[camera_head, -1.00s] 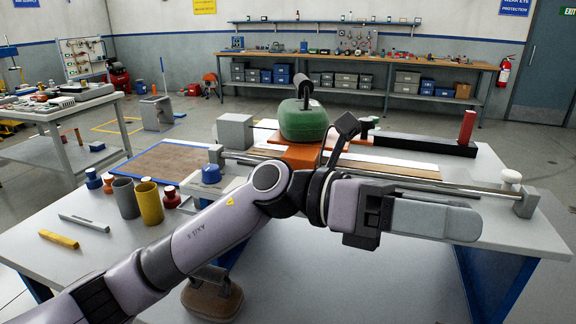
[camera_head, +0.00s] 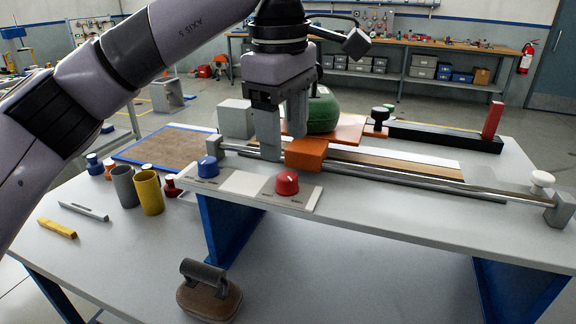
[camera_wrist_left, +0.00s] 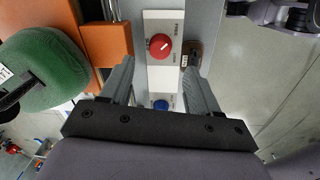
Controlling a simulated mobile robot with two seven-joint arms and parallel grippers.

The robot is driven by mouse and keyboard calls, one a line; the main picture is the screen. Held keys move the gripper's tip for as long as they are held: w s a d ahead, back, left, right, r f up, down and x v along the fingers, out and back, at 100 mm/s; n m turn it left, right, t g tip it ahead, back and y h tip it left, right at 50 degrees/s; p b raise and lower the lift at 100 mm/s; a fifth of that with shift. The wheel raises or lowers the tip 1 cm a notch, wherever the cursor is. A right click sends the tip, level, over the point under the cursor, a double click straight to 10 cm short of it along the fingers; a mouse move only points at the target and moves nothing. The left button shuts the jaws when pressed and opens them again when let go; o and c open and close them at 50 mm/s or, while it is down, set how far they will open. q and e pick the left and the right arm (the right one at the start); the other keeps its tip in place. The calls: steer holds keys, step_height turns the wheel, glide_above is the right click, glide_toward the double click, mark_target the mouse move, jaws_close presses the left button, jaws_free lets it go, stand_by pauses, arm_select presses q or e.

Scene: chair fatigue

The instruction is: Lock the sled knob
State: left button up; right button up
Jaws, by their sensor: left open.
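A red knob (camera_head: 287,183) with a white pointer line sits on the right part of a pale control panel (camera_head: 243,184) at the table's front edge. A blue knob (camera_head: 208,167) sits on its left part. The wrist view shows the red knob (camera_wrist_left: 160,46) beyond the fingers, its line slanting up and right beside small lettering, and the blue knob (camera_wrist_left: 161,105) between the fingers, partly hidden. The orange sled block (camera_head: 306,153) rests on the rail. My left gripper (camera_head: 283,148) points down, open and empty, above and behind the panel, apart from both knobs.
A green rounded object (camera_head: 322,114) stands behind the sled. A black knob (camera_head: 379,115) and red post (camera_head: 493,120) are to the right. Cups (camera_head: 150,192) stand at the left. A brown handled pad (camera_head: 209,297) lies in front. A part likely of my right arm shows in the wrist view's corner.

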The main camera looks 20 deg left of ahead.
mark_target(287, 176)
arm_select(q)
steer(key=f, duration=0.6)
steer(key=shift+w+d+f, duration=0.1)
steer(key=shift+w+f, duration=0.1)
steer(key=shift+f, duration=0.05)
steer(key=c, duration=1)
